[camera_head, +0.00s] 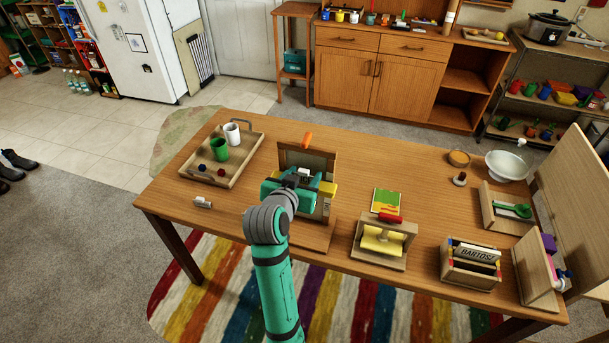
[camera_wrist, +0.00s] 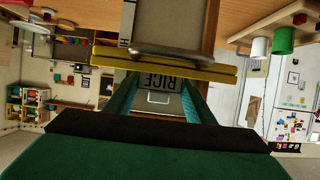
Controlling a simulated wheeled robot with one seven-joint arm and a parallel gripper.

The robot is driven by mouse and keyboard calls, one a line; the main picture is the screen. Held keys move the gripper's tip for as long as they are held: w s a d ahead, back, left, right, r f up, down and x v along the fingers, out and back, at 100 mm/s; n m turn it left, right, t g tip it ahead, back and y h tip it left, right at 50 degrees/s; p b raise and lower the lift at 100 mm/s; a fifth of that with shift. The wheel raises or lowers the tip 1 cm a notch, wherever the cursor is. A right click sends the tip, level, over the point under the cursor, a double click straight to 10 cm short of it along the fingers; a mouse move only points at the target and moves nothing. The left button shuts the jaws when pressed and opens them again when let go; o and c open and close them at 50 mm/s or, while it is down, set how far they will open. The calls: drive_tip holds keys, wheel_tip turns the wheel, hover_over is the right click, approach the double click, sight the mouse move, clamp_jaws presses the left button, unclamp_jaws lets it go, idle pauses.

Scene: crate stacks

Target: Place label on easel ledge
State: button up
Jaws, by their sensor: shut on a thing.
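The label, a pale plate marked RICE (camera_wrist: 159,83), is between the two teal fingers of my gripper (camera_wrist: 160,92) in the wrist view, its letters upside down in that picture. My gripper (camera_head: 300,180) is shut on it, in front of the wooden easel (camera_head: 290,153) in the head view. A yellow bar (camera_head: 329,189), apparently the easel's ledge, shows to the right of my gripper. In the wrist view the yellow bar (camera_wrist: 220,74) runs across just beyond the fingertips, close to the label's edge. I cannot tell whether they touch.
A wooden tray (camera_head: 245,172) with a white cup and a green cup stands left of the easel. A wooden frame with a yellow roller (camera_head: 382,240), a box marked BARTOSZ (camera_head: 470,268) and a white bowl (camera_head: 506,166) stand to the right. A small white piece (camera_head: 203,202) lies on the table.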

drive_tip(key=shift+s+a+f, duration=0.1)
drive_tip(key=shift+a+f, duration=0.05)
drive_tip(key=shift+a, duration=0.2)
drive_tip(key=o, duration=1)
